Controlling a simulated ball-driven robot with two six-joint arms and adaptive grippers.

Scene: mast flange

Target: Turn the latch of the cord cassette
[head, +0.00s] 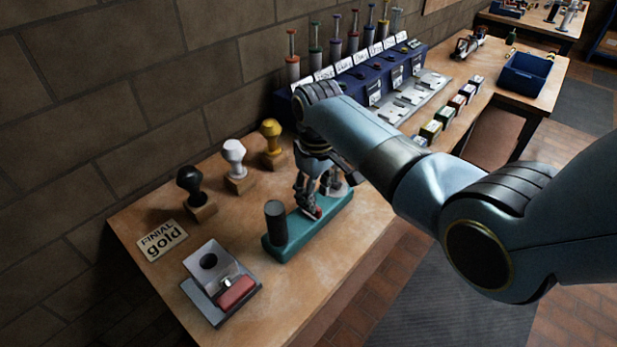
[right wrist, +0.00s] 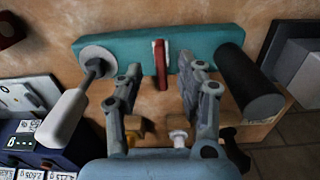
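A long teal base (head: 284,240), which I take to be the cord cassette, lies on the near table. It also shows across the top of the right wrist view (right wrist: 205,42). A dark upright cylinder (head: 276,222) stands at one end; a pale disc with a white-handled rod (right wrist: 98,62) is at the other. A narrow red latch (right wrist: 161,62) sits between them, mid-base. My right gripper (head: 312,208) is over the base, pointing down. Its fingers are apart, one on each side of the latch, with gaps showing. My left gripper is not in view.
Black (head: 190,180), white (head: 234,151) and yellow (head: 271,130) finials stand along the wall. A "FINIAL gold" card (head: 161,240) and a grey fixture with a red block (head: 236,292) lie nearer. A dark blue rack (head: 392,77) stands beyond my right arm.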

